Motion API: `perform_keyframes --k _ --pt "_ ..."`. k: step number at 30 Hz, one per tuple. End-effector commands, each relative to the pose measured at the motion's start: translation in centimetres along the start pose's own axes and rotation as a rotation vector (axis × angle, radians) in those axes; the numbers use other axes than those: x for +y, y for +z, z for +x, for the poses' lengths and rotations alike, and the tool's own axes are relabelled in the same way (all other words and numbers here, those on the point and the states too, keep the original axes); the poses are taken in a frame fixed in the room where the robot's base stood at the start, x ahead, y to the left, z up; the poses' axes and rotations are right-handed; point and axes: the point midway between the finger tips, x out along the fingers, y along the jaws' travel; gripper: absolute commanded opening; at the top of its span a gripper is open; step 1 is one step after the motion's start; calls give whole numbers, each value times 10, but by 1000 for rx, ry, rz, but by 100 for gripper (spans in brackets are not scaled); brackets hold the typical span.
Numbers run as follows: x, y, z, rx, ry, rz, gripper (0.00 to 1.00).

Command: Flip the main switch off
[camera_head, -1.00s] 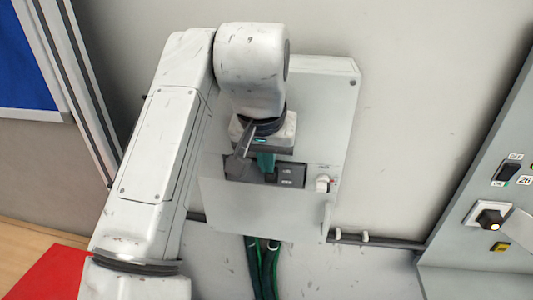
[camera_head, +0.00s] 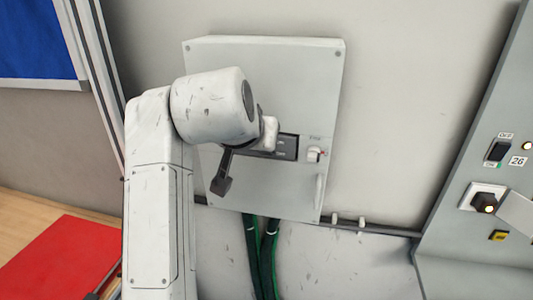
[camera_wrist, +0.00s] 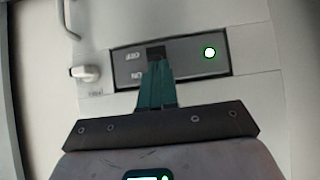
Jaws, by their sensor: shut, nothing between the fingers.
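The main switch (camera_wrist: 155,52) is a small black rocker in a dark panel (camera_wrist: 188,50) on the grey wall box (camera_head: 293,78). Faint upside-down labels sit beside it in the wrist view. A green lamp (camera_wrist: 210,53) glows on the same panel. My gripper (camera_wrist: 156,66) has its teal fingers together and empty, with the tips at the lower edge of the switch in that view. I cannot tell whether they touch it.
A white knob (camera_head: 314,154) sits right of the panel, and a pale handle (camera_head: 319,192) is below it. Green and black cables (camera_head: 262,255) hang under the box. A grey control console (camera_head: 470,160) stands at the right. A red sheet (camera_head: 65,257) lies at lower left.

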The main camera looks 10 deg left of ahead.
Motion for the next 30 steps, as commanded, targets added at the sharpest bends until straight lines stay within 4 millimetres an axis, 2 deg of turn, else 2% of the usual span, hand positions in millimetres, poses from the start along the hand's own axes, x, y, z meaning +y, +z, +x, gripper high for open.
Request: perform_keyframes --k 1,4,6,30 --pt "1 9 8 38 0 -2 0" --pt "1 14 10 108 0 -2 0" --pt "0 5 3 107 -3 2 0" --pt "0 -6 -8 103 -1 1 0"
